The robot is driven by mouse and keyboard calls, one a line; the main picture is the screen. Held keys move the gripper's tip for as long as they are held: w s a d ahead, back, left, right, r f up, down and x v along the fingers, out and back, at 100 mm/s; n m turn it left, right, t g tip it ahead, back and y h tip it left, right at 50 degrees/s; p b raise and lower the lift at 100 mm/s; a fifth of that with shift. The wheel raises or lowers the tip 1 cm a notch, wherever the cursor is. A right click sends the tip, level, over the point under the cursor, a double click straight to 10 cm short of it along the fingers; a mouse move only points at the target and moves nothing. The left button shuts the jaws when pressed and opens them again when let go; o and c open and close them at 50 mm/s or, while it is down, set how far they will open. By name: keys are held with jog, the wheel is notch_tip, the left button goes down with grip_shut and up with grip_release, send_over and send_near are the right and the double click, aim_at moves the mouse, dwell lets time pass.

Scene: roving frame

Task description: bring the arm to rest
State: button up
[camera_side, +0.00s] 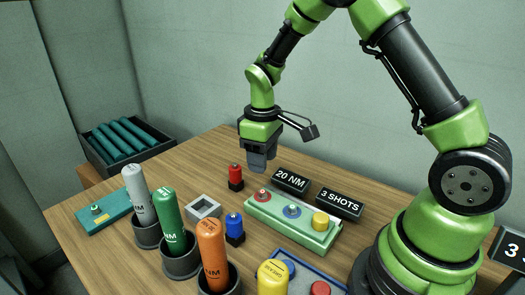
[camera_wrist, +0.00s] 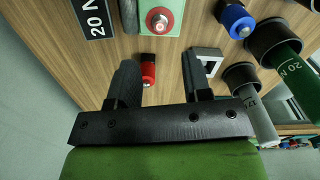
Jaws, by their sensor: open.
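My gripper (camera_side: 258,160) hangs from the arm above the back part of the wooden table (camera_side: 125,260), pointing down. In the wrist view my gripper (camera_wrist: 160,85) shows two dark fingers spread apart with nothing held between them. A red-topped black piece (camera_side: 235,176) stands on the table close below and to the left of the gripper. In the wrist view this red piece (camera_wrist: 148,70) appears between the fingers, beyond their tips or level with them; I cannot tell the gap.
A green fixture (camera_side: 290,225) with red, blue and yellow parts stands beside labels "20 NM" (camera_side: 291,180) and "3 SHOTS" (camera_side: 338,204). Grey (camera_side: 138,195), green (camera_side: 169,220) and orange (camera_side: 211,250) tools stand in holders. A blue-topped piece (camera_side: 234,224) and a grey square frame (camera_side: 203,208) are nearby.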

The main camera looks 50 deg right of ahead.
jog(key=shift+r, duration=0.85)
jog(key=s+a+r+m+t, duration=0.3)
jog(key=s+r, duration=0.3)
jog(key=r, duration=0.6)
jog(key=s+a+r+m+t+y, duration=0.2)
jog(key=s+a+r+m+t, duration=0.1)
jog(key=s, duration=0.9)
jog(key=shift+a+r+m+t, duration=0.15)
jog(key=shift+r+m+t, duration=0.35)
jog(key=shift+r, duration=0.4)
